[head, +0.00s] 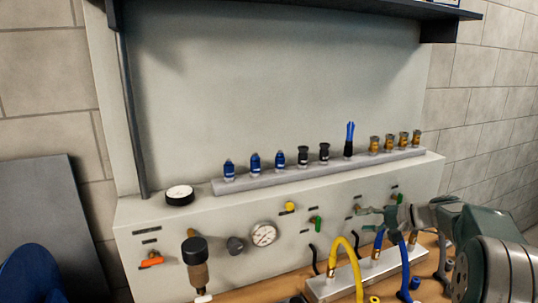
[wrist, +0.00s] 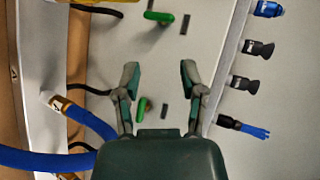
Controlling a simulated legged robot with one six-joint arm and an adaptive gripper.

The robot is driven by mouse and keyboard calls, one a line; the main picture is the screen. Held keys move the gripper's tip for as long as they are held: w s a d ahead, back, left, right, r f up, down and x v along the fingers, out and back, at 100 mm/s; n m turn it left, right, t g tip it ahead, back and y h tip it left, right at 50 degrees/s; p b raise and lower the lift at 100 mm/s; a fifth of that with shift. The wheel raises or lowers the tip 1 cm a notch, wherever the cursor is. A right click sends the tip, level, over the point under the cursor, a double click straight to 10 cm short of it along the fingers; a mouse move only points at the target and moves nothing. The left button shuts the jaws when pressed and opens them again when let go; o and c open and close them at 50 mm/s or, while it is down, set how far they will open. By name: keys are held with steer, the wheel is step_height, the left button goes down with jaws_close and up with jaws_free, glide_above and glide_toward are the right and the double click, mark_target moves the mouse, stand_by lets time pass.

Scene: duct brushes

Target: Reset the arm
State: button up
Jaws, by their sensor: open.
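My gripper (head: 378,214) is at the lower right in the head view, in front of the pale panel and above the lower rail. In the wrist view my gripper (wrist: 159,75) has its two fingers spread wide with nothing between them. Behind it is the panel face (wrist: 160,60) with a green lever (wrist: 142,108) showing between the fingers. A blue-tipped, black-handled brush (head: 349,140) stands upright in the upper rail; in the wrist view the brush (wrist: 243,127) lies to the right of the gripper, apart from it.
The upper rail (head: 215,188) holds blue, black and brass fittings. The lower rail (head: 322,290) carries a yellow hose (head: 345,243) and blue hoses (wrist: 85,117), close to my arm. Gauges, knobs and levers stick out from the panel. A dark shelf (head: 290,10) hangs overhead.

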steer(key=s+a+r+n+g+h, duration=0.25)
steer(key=s+a, duration=0.35)
steer(key=s, duration=0.3)
steer(key=s+a+r+n+g+h, duration=0.1)
steer(key=s+a+h, duration=0.3)
steer(key=s, duration=0.5)
steer(key=s+f+n+t+h, duration=0.1)
steer(key=s+f+h, duration=0.1)
steer(key=s, duration=0.7)
steer(key=s+f+n+t+h, duration=0.1)
steer(key=s+f+n+h, duration=0.1)
steer(key=s, duration=0.7)
steer(key=shift+s+a+f, duration=0.15)
steer(key=shift+a+f, duration=0.25)
